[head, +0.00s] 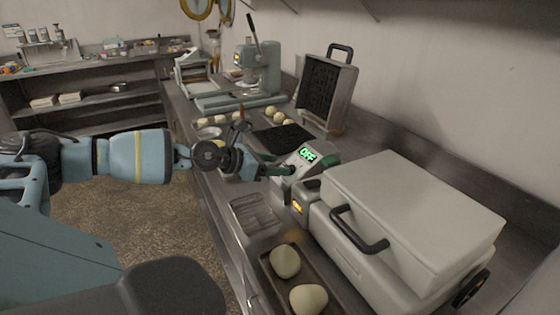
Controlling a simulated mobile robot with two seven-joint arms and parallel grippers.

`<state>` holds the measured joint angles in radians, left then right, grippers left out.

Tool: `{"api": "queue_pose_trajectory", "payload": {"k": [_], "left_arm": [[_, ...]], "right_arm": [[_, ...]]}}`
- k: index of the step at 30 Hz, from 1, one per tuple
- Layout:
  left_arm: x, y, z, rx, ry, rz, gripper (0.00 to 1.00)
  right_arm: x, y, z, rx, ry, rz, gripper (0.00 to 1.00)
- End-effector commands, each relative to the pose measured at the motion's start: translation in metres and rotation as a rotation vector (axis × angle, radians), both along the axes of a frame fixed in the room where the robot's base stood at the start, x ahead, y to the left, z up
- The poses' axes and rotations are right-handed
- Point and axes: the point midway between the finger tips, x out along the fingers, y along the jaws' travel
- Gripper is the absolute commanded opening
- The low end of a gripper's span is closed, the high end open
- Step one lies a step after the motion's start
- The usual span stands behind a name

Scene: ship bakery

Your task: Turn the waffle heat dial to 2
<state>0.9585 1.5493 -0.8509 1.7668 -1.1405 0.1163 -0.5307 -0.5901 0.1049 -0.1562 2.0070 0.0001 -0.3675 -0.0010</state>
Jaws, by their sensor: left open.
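A waffle maker (330,92) stands open at the back, its dark grid lid upright with a handle on top. The heat dial cannot be made out; the fingers cover part of the box front. I cannot tell whether the fingers touch anything. My right gripper is not in view.
A large pale closed appliance (410,215) with a black handle fills the right front. A tray (322,272) with two dough balls lies before it. Dough balls (278,116) and a pale green press (258,75) stand farther back. A shelf unit (95,85) is far left.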

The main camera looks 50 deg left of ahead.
Motion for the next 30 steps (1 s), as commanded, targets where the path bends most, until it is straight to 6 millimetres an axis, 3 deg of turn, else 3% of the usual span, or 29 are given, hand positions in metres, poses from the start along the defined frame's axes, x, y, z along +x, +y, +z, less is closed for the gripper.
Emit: {"api": "queue_pose_trajectory", "payload": {"k": [9, 23, 30], "left_arm": [[0.021, -0.006, -0.006, -0.003, -0.004, 0.003, 0.56], [0.026, -0.008, -0.012, -0.001, 0.0, 0.002, 0.56], [0.026, -0.007, -0.011, -0.001, 0.0, 0.001, 0.25]], "right_arm": [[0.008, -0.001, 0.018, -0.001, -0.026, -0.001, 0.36], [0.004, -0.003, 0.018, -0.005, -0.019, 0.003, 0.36], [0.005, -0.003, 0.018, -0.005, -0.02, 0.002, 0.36]]}}
